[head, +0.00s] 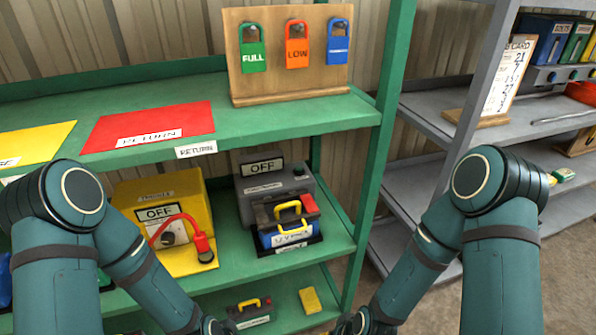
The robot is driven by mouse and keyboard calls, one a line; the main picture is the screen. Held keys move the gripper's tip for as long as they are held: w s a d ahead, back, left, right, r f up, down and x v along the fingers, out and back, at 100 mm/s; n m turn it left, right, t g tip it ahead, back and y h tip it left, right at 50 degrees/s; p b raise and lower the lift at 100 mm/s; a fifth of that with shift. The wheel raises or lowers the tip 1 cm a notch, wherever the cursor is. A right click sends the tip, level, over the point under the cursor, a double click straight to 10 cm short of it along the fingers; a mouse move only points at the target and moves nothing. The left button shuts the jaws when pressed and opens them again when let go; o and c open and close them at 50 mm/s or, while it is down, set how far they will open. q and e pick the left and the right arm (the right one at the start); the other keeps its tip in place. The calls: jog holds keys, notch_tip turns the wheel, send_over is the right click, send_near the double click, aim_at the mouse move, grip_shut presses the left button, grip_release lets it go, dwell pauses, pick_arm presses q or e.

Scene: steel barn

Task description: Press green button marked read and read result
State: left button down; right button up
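No button that I can read as marked READ shows in the head view. A small green-topped item (563,174) lies lower right, partly hidden by my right arm. Both my arms reach down out of the bottom edge, with the fingers out of view.
A yellow box (165,190) with an OFF sign and a red lead stands beside the grey box. A blue-bodied battery (285,236) sits before it. Tags FULL (253,48) and LOW (297,45) hang on a wooden board (270,88). A written card (508,75) stands right.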

dwell(0.3)
grip_shut()
dwell(1.1)
